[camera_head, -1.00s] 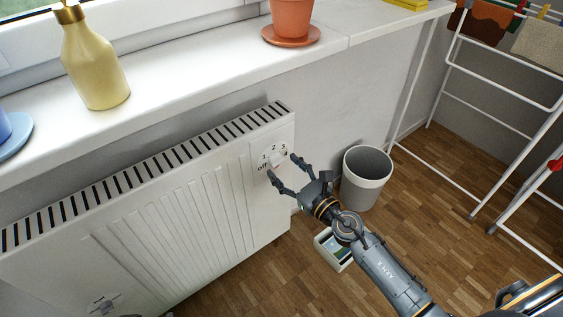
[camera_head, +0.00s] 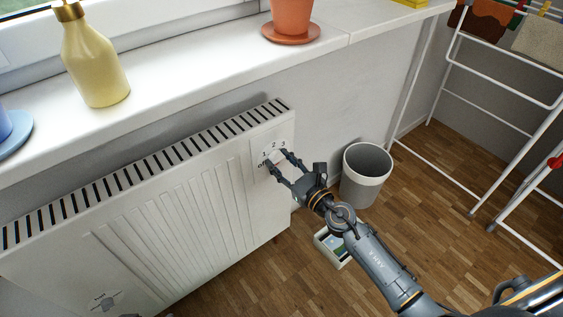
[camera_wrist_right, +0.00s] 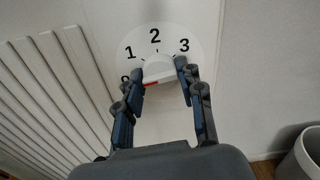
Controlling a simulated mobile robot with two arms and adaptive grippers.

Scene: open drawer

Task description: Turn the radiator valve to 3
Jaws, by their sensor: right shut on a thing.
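The radiator valve is a white knob (camera_wrist_right: 158,71) on a pale round dial marked 1, 2 and 3 (camera_wrist_right: 155,36). A red mark shows on the knob's lower left side, toward the partly hidden "off" label. In the head view the dial (camera_head: 274,145) is at the upper right end of the white radiator (camera_head: 190,215). My right gripper (camera_wrist_right: 160,78) is shut on the knob, one finger on each side; in the head view it also shows at the dial (camera_head: 277,160), and its fingers hide part of the knob.
A grey bin (camera_head: 367,172) and an open white box (camera_head: 330,247) stand on the floor near my right arm. The windowsill (camera_head: 190,75) above holds a gold bottle (camera_head: 95,60) and a potted plant (camera_head: 291,18).

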